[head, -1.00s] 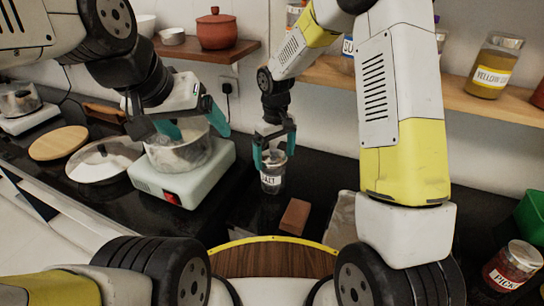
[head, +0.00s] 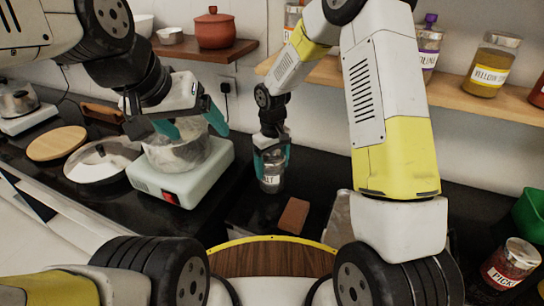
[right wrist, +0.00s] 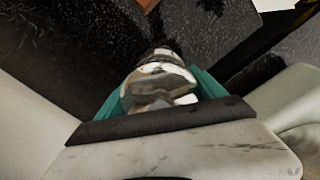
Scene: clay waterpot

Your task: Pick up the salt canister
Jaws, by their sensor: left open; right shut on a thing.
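The salt canister (head: 271,183) is a small clear jar with a white label, partly readable, near the middle of the head view. My right gripper (head: 272,160) is shut on its upper part, with a teal finger on each side. In the right wrist view the canister (right wrist: 158,78) shows between the teal fingers of the right gripper (right wrist: 160,95). I cannot tell whether its base touches the dark counter. My left gripper (head: 190,125) is open over the pot (head: 176,158) on the white stove, with its fingers at the pot's rim.
The white stove (head: 180,180) with a red switch stands left of the canister. A brown block (head: 293,215) lies just right of it. A lidded pan (head: 103,160) and wooden board (head: 57,143) are further left. A shelf with jars (head: 490,65) runs at the upper right.

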